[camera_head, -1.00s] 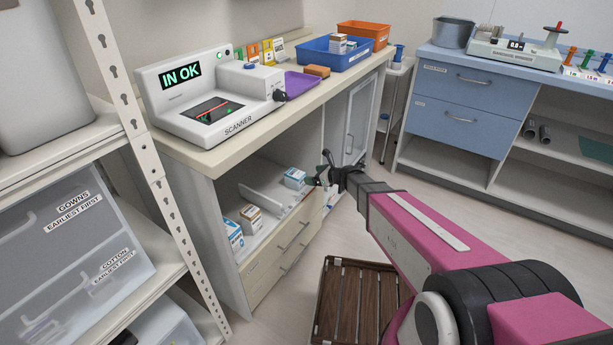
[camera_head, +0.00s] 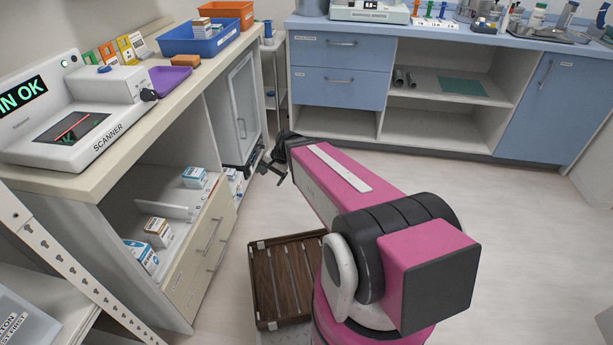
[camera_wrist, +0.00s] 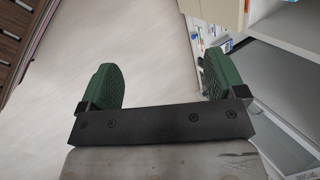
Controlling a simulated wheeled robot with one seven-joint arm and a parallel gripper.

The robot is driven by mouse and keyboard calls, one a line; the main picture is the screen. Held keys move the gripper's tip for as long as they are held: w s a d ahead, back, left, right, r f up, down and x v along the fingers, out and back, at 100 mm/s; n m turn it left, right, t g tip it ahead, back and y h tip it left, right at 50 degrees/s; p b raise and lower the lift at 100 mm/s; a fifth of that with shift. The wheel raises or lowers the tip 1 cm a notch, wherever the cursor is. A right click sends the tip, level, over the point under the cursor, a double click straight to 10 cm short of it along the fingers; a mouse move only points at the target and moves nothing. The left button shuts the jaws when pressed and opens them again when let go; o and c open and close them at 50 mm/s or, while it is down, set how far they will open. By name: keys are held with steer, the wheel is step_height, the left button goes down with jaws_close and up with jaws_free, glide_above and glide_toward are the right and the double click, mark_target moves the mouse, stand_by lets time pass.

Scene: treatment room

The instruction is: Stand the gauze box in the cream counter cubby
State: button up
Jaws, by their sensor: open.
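The cream counter cubby (camera_head: 182,225) is the open shelf under the cream counter, with a low white divider on it. A white-and-teal box (camera_head: 195,177) rests on the shelf behind the divider. A white-and-brown box (camera_head: 158,232) and a white-and-blue box (camera_head: 141,257) stand on the near side. I cannot read the labels, so I cannot tell which is the gauze box. My gripper (camera_head: 271,170) is outside the cubby, to its right and apart from the boxes. In the wrist view my gripper (camera_wrist: 160,82) has its green fingers wide apart, with only floor between them.
The scanner (camera_head: 85,120), a purple tray (camera_head: 170,78) and a blue bin (camera_head: 190,42) stand on the counter. A glass-doored cabinet (camera_head: 242,105) is beside the cubby. Floor is clear towards the blue cabinets (camera_head: 340,88).

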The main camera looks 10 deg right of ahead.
steer(key=s+d+r+n+h, duration=0.1)
steer(key=s+d+n+h, duration=0.1)
steer(key=d, duration=0.4)
steer(key=s+d+r+n+g+h, duration=0.1)
steer(key=s+d+r+n+h, duration=0.1)
steer(key=s+d+n+h, duration=0.1)
steer(key=s+d+n, duration=0.1)
steer(key=s+d, duration=0.1)
steer(key=d, duration=0.1)
steer(key=shift+s+d+r, duration=0.25)
steer(key=shift+d, duration=0.15)
